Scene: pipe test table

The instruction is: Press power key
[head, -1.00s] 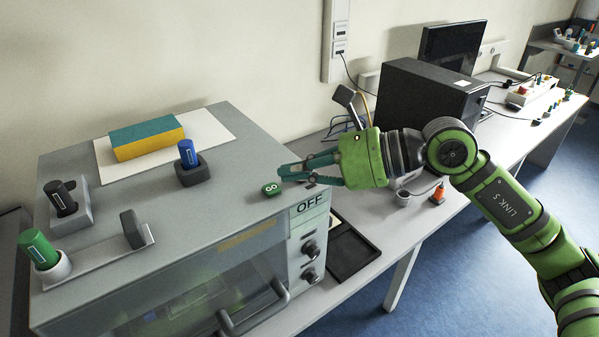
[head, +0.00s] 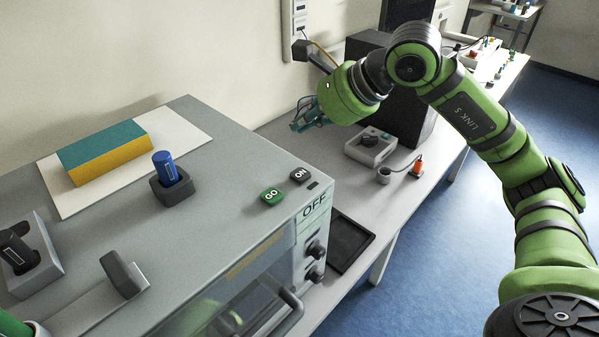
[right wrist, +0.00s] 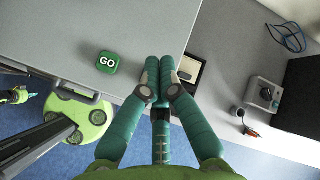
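The dark ON key (head: 300,175) is the power key, on the grey machine's top (head: 225,160) near its right edge. The green GO key (head: 271,196) is beside it and also shows in the right wrist view (right wrist: 107,62). The machine's front label (head: 314,207) reads OFF. My right gripper (head: 300,122) appears beyond the keys in the head view, clear of them. In the right wrist view its teal fingers (right wrist: 160,72) lie together, empty, and hide the ON key. A small green and teal part at that view's left edge may be my left gripper; its fingers are unclear.
A blue marker (head: 165,168) stands in a dark holder, with a yellow-teal sponge (head: 104,152) behind it. A black tray (head: 350,244) lies right of the machine. A grey dial box (head: 371,146), a small cup (head: 384,175) and a black computer case (head: 412,120) are farther back.

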